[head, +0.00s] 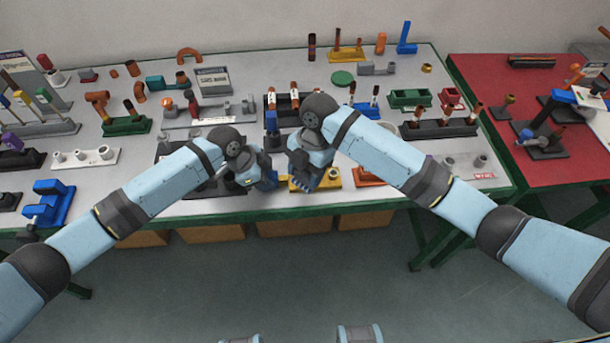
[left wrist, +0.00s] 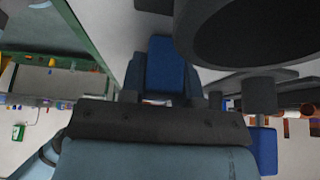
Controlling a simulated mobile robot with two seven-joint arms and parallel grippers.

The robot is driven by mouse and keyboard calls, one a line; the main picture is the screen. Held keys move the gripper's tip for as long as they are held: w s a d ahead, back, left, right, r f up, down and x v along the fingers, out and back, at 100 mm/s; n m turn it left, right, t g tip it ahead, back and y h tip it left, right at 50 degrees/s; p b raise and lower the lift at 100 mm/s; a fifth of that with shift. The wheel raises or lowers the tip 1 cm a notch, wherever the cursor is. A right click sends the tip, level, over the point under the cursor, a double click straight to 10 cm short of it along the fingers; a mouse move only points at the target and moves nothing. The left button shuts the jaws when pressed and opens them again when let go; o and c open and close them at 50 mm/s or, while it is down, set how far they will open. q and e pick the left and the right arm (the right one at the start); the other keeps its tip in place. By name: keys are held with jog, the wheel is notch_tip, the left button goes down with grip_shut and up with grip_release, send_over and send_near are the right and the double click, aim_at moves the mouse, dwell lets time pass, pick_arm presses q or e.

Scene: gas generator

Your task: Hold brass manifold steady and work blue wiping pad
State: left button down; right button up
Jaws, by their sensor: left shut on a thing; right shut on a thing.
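A yellow, brass-coloured piece (head: 333,178), which looks like the brass manifold, lies near the table's front edge. It is partly covered by my right gripper (head: 302,184). My right gripper points down over it; dark blue at its tip looks like the wiping pad, but I cannot clearly part pad from fingers. My left gripper (head: 268,181) is close beside it, at the manifold's left end. Both grippers look shut, and their contacts are mostly hidden by the wrists. In the left wrist view a blue block (left wrist: 165,66) shows close up; I cannot tell whether it is the pad.
A dark base with orange-topped posts (head: 285,98) stands just behind my wrists. An orange piece (head: 368,176) lies right of the manifold.

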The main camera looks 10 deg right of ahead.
jog(key=shift+r, duration=2.3)
pick_arm(q)
jog(key=c, duration=0.8)
grip_release()
jog(key=v, duration=1.2)
jog(key=shift+d, duration=0.1)
